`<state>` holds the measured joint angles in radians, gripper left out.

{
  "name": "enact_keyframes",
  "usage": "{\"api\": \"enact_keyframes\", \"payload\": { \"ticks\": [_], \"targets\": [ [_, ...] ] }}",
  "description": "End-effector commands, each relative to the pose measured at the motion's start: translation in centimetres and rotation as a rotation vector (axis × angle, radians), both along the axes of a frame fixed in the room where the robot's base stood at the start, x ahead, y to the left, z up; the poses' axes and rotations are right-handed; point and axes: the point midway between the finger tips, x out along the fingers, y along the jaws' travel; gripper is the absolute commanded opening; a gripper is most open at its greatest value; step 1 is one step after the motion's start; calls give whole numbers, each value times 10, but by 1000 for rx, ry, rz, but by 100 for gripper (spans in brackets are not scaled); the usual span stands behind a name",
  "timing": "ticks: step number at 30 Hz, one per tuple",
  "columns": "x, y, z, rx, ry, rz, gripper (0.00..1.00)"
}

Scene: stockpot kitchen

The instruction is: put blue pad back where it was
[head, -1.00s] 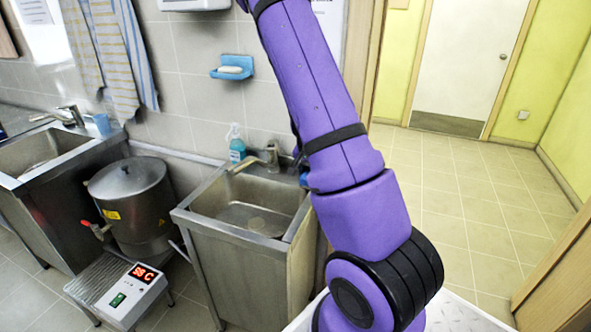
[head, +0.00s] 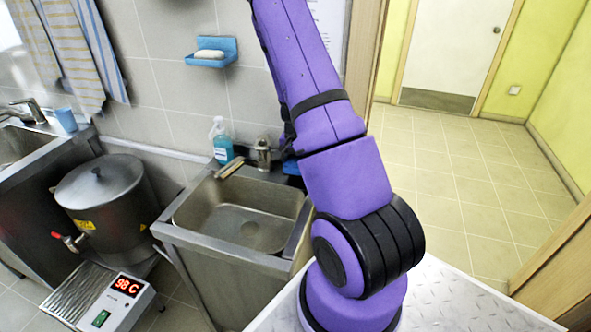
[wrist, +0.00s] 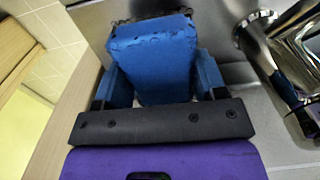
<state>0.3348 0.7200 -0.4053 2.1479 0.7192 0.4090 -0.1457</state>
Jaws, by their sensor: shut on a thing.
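The blue pad (wrist: 152,60) is a thick block with a worn, speckled far edge, in the middle of the wrist view. My gripper (wrist: 162,82) is shut on it, with a blue finger on each side. The pad is over or on the steel sink top (wrist: 268,118), left of the chrome tap (wrist: 290,55); whether it touches the steel, I cannot tell. In the head view a bit of blue (head: 291,168) shows beside my arm at the sink's back right corner; my arm hides the rest.
The sink (head: 240,213) is empty. A soap bottle (head: 222,142) stands behind it, left of the tap (head: 263,154). A blue soap dish (head: 211,53) hangs on the wall. A steel pot (head: 100,200) stands left. A wooden edge (head: 555,262) is at right.

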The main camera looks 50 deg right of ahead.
Motion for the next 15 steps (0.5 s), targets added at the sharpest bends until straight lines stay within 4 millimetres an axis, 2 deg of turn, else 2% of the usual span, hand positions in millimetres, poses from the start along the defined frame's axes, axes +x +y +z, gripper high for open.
{"api": "enact_keyframes", "payload": {
  "ticks": [9, 15],
  "targets": [
    [-1, 0, -34, 2, 1, -2, 34],
    [0, 0, -38, -1, 0, -1, 34]
  ]
}}
